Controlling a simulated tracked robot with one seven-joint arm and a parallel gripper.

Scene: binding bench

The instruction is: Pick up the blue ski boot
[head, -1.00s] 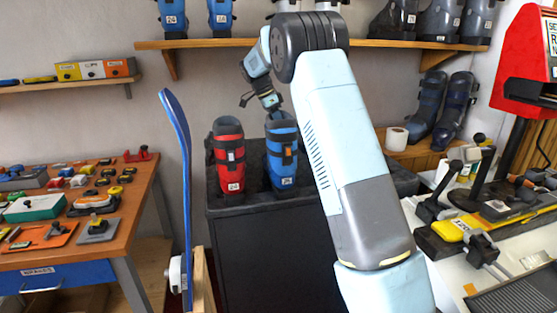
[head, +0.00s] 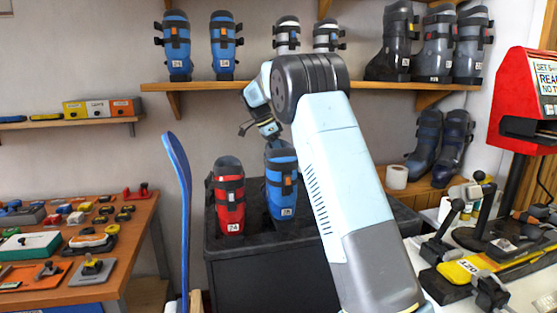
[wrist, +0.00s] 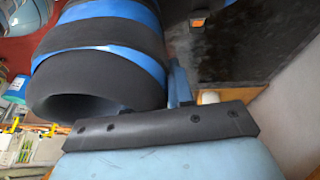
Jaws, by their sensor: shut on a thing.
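The blue ski boot (head: 280,186) is upright with a slight tilt at the black stand, right of a red boot (head: 228,198). Its label sits higher than the red boot's, so it looks slightly raised; its underside is not clear to see. My gripper (head: 271,137) is at the top of its cuff, shut on it. In the wrist view the blue boot (wrist: 115,38) fills the upper left, its dark open cuff facing the camera, with a finger (wrist: 180,88) against the cuff's edge.
The black stand (head: 270,275) holds the red boot close to the left. A wall shelf (head: 210,86) with more boots is above and behind. A blue ski (head: 181,215) stands upright to the left. A tool bench (head: 130,235) is at left, a red machine (head: 515,105) at right.

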